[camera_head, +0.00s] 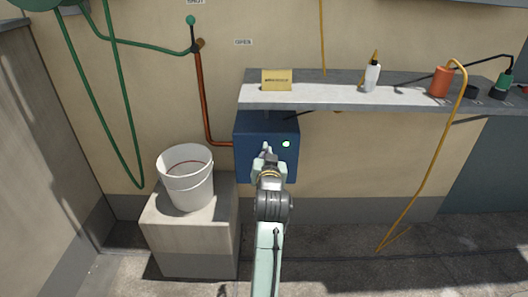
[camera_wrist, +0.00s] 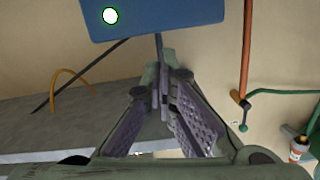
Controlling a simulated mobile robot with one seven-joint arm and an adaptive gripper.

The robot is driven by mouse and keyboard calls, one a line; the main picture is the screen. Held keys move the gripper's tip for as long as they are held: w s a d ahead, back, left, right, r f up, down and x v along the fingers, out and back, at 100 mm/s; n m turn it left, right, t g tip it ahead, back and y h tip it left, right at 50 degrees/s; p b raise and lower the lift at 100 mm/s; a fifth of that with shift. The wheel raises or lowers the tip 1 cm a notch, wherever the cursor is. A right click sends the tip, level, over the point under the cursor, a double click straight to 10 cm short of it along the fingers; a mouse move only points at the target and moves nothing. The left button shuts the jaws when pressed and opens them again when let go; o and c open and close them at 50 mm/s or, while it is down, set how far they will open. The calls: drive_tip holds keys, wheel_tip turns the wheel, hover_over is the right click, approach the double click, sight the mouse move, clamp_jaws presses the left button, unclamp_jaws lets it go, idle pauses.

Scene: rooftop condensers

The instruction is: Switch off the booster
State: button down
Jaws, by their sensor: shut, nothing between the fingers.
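The booster appears to be the blue box (camera_head: 250,166) on the wall under the shelf. A small round green-white light (camera_head: 286,144) glows on its front right. My gripper (camera_head: 266,150) is in front of the box, to the left of the light, and hides part of its face. In the wrist view the blue box (camera_wrist: 185,14) is at the top edge with the lit light (camera_wrist: 110,15), and my gripper (camera_wrist: 162,82) shows below it. The gripper is shut and empty. I cannot tell whether it touches the box. No switch can be made out clearly.
A copper pipe (camera_head: 203,95) runs down left of the box. A white bucket (camera_head: 186,180) stands on a concrete block (camera_head: 195,235) at left.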

drive_tip(key=w+f+p, duration=0.1)
drive_tip(key=w+f, duration=0.3)
drive_tip(key=w, duration=0.2)
drive_tip(key=shift+w+a+f, duration=0.4)
drive_tip(key=shift+a, duration=0.05)
drive_tip(key=shift+s+f+t+b, duration=0.2)
drive_tip(key=shift+f+t+b, duration=0.2)
drive_tip(key=shift+b, duration=0.5)
drive_tip(key=shift+s+f+t+b, duration=0.25)
drive_tip(key=shift+f+t+b, duration=0.15)
drive_tip(key=shift+b, duration=0.9)
